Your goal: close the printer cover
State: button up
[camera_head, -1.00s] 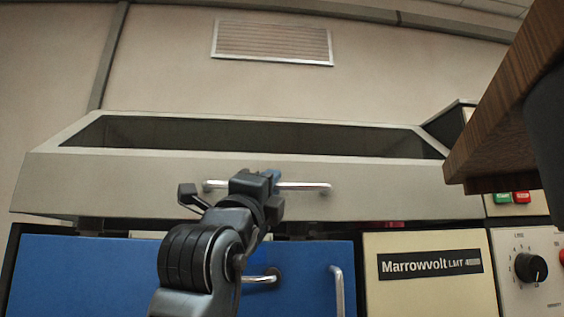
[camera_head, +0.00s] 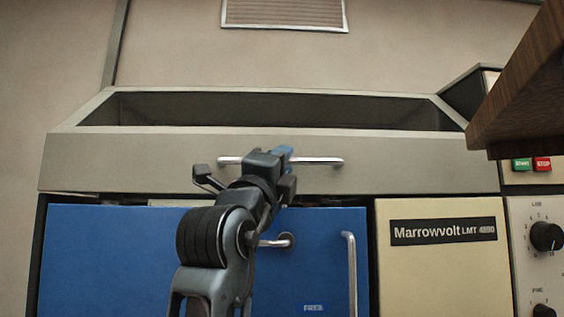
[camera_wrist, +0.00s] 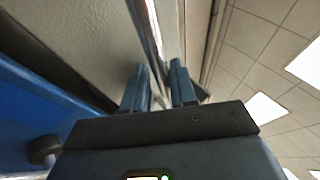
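The printer cover (camera_head: 400,178) is a long beige-grey panel with a sloped rim and a dark recess behind, on top of the printer cabinet. A thin dark gap shows between its lower edge and the blue front. A silver bar handle (camera_head: 322,161) runs along its front face. My gripper (camera_head: 285,155) is at the middle of this handle. In the wrist view my gripper's two blue fingers (camera_wrist: 160,82) stand a small gap apart with the handle (camera_wrist: 153,35) running between them, and look shut on it. The exact contact is partly hidden.
The blue door (camera_head: 120,255) below has silver handles near my arm. A cream panel (camera_head: 440,280) reads Marrowvolt. Start and stop buttons (camera_head: 532,164) and knobs are at the right. A wooden slab edge (camera_head: 510,115) juts in at upper right.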

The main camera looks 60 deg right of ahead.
jog(key=shift+w+d+f, duration=0.15)
jog(key=shift+d+f, duration=0.05)
jog(key=shift+f, duration=0.25)
jog(key=v, duration=0.7)
jog(key=shift+a+r, duration=0.2)
jog(key=shift+a, duration=0.35)
